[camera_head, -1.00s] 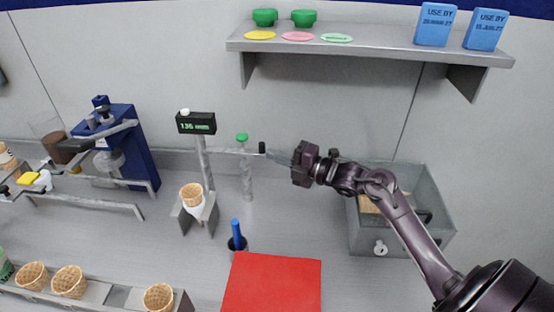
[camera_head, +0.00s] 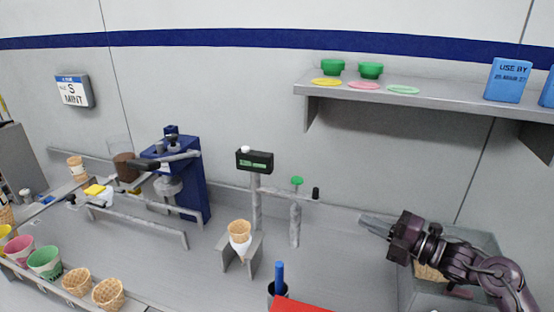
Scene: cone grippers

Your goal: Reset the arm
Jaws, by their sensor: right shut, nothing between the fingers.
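My right gripper (camera_head: 376,224) is at the right of the head view, its grey fingers pointing left. The fingers are shut with nothing between them. It is held in the air in front of the grey bin (camera_head: 411,286) and to the right of the green-capped post (camera_head: 296,220). My dark right arm comes in from the lower right and hides part of the bin. My left gripper is not in view.
A wafer cone (camera_head: 240,232) stands in a metal holder below a small black display (camera_head: 254,161). A blue machine (camera_head: 193,180) stands further left. Several cones and cups line the lower left. A shelf (camera_head: 420,103) overhangs the right. A red board (camera_head: 300,306) shows at the bottom.

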